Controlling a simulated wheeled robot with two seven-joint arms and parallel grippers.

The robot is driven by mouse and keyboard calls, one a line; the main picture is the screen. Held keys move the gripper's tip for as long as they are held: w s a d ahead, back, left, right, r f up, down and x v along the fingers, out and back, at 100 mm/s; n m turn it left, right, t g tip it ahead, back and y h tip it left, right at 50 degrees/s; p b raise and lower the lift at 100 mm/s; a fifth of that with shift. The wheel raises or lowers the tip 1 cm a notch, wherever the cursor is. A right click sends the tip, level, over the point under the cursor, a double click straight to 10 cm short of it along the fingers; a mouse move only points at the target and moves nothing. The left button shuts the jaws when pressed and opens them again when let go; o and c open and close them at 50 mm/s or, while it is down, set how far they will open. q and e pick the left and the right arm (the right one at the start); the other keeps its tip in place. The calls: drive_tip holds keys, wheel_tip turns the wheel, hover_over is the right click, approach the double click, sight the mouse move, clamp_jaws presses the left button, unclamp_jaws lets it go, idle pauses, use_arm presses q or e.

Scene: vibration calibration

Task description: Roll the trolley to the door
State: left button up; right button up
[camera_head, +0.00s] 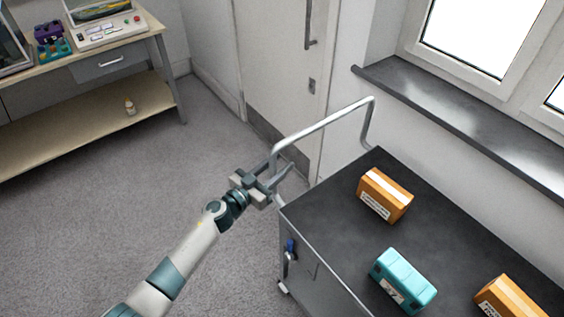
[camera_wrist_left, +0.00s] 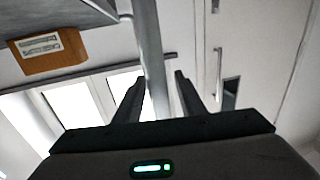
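The trolley (camera_head: 335,230) has a dark top and a silver tubular push handle (camera_head: 325,122) at its far end. It stands at the right in the head view. My left gripper (camera_head: 272,180) is at the handle's near-left upright. In the left wrist view the handle bar (camera_wrist_left: 150,45) passes between the fingers of my left gripper (camera_wrist_left: 158,85), which look open, with a gap on the right side. The door (camera_head: 284,55), pale with a long metal pull, is just beyond the handle. My right gripper is not in view.
Two orange boxes (camera_head: 384,194) (camera_head: 508,298) and a teal case (camera_head: 403,278) lie on the trolley. A window sill (camera_head: 450,115) runs along the right wall. A workbench (camera_head: 95,60) with instruments stands at upper left. Carpeted floor (camera_head: 130,190) is clear between bench and trolley.

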use_arm(q)
drive_tip(key=shift+w+d, duration=0.5)
drive_tip(key=shift+w, duration=0.05)
clamp_jaws()
